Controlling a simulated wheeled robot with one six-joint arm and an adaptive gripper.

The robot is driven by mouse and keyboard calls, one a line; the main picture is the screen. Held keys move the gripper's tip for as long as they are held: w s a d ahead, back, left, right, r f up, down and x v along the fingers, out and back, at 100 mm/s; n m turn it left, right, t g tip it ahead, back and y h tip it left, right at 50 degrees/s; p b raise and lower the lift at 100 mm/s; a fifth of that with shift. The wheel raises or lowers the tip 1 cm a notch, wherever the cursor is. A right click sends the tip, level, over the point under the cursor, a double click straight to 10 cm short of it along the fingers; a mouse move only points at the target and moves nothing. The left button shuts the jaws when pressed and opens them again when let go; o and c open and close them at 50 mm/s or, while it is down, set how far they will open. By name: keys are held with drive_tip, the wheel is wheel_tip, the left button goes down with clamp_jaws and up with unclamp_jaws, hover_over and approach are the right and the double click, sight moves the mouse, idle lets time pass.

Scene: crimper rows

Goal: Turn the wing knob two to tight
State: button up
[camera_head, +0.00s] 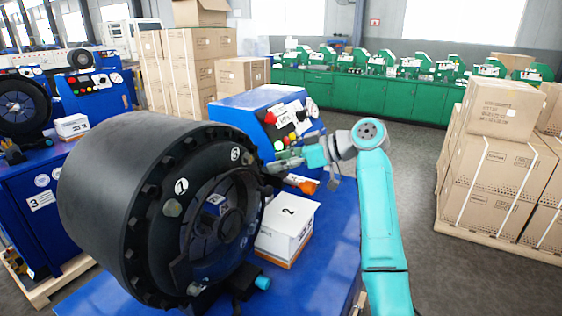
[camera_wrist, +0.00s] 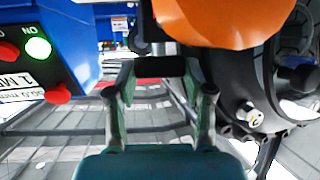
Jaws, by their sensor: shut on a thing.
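The large black round crimper head (camera_head: 130,200) stands on the blue bench, with numbered round labels on its face. One label reads 1 (camera_head: 180,187); the upper one (camera_head: 235,153) is too small to read surely. My gripper (camera_head: 272,166) is at the upper right rim of the face, near that upper label. In the wrist view, my fingers (camera_wrist: 160,72) are closed around a dark bar-shaped piece (camera_wrist: 158,67), which appears to be the wing knob. Its number and full shape are hidden. The black crimper body (camera_wrist: 245,80) shows to the right of the fingers.
An orange part (camera_head: 303,184) is just below my gripper, and it looms close in the wrist view (camera_wrist: 225,18). A blue control box (camera_head: 265,115) with buttons stands behind. A white box marked 2 (camera_head: 287,228) sits on the blue bench (camera_head: 325,265). Cartons (camera_head: 505,165) stand at right.

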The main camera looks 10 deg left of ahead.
drive_tip(key=shift+s+m+t+h, duration=0.15)
drive_tip(key=shift+m+t+h, duration=0.15)
drive_tip(key=shift+m+t, duration=1.1)
drive_tip(key=o, duration=1.2)
drive_tip(key=shift+c, duration=0.2)
drive_tip(key=shift+v, duration=3.95)
